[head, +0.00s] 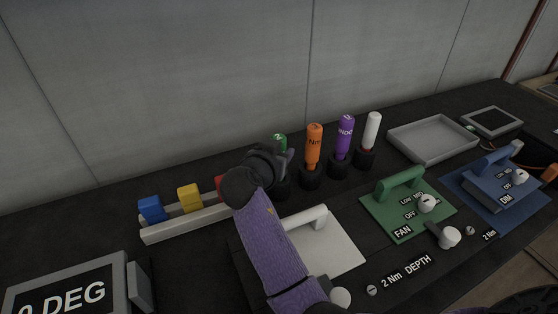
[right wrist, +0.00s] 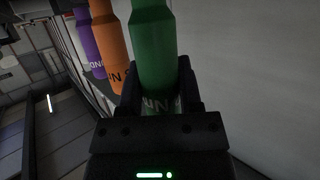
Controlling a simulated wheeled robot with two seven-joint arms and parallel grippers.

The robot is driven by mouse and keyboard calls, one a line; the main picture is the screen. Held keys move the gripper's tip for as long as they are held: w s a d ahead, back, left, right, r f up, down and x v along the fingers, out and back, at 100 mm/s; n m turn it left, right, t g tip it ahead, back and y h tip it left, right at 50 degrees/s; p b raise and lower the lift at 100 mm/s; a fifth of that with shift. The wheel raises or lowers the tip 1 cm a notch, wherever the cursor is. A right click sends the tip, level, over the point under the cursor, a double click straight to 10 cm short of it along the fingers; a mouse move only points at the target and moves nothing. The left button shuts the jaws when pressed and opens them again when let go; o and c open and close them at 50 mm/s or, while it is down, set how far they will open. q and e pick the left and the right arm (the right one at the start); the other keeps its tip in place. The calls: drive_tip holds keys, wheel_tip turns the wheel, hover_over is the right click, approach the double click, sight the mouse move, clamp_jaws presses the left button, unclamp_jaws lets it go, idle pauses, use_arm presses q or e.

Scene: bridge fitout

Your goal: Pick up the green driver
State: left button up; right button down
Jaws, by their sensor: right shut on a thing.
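The green driver (head: 279,138) shows only its top in the head view; my right gripper (head: 284,158) and forearm hide the rest. In the right wrist view the green driver (right wrist: 153,45) stands between the two fingers of my right gripper (right wrist: 158,95), which are shut on its handle. Its lower part is hidden by the gripper. In the head view it stands in the row of drivers, left of the orange driver (head: 314,142). I cannot tell whether it still sits in its black holder. My left gripper is not in view.
A purple driver (head: 345,132) and a white driver (head: 372,130) stand in black holders right of the orange one. A rack with blue (head: 152,209) and yellow (head: 190,197) blocks lies left. A green FAN panel (head: 408,215), blue panel (head: 487,195) and grey tray (head: 433,153) are right.

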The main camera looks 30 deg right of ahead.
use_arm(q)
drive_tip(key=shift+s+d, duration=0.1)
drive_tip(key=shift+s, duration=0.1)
use_arm(e)
drive_tip(key=shift+r, duration=0.45)
wheel_tip(320, 180, up, 9)
drive_tip(key=p, duration=0.3)
drive_tip(key=shift+p, duration=0.3)
drive_tip(key=shift+r, duration=0.15)
drive_tip(key=c, duration=0.9)
unclamp_jaws()
clamp_jaws()
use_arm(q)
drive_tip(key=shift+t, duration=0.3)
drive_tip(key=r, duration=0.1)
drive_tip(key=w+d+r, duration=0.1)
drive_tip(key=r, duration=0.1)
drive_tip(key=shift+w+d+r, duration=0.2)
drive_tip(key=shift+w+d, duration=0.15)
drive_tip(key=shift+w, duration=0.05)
